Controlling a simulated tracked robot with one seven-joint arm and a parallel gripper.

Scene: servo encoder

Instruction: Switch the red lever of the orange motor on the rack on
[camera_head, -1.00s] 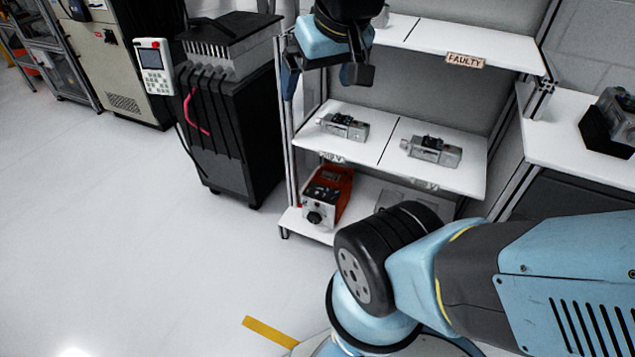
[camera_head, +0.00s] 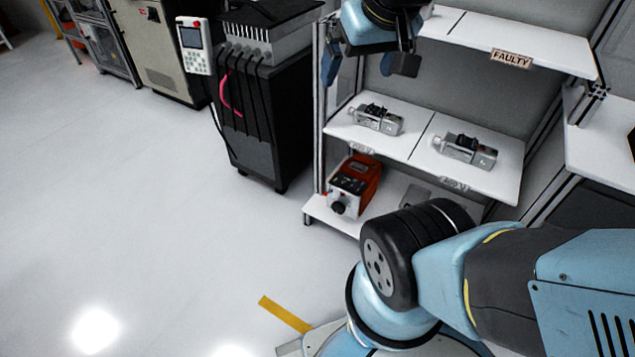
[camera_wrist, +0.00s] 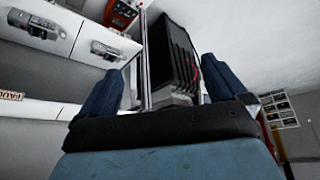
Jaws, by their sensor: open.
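The orange motor (camera_head: 359,180) sits on the bottom shelf of the rack (camera_head: 421,126), at its left end. In the wrist view the orange motor (camera_wrist: 121,12) shows at the top edge, partly cut off. My gripper (camera_head: 366,66) hangs in front of the rack's upper left, above and apart from the motor. In the wrist view its two blue fingers (camera_wrist: 165,88) are spread wide with nothing between them.
Grey servo units (camera_head: 377,119) and (camera_head: 466,150) lie on the middle shelf. A black cabinet (camera_head: 266,130) with a pink cable stands left of the rack. A sign reading FAULTY (camera_head: 511,59) is on the upper shelf. The floor at left is clear.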

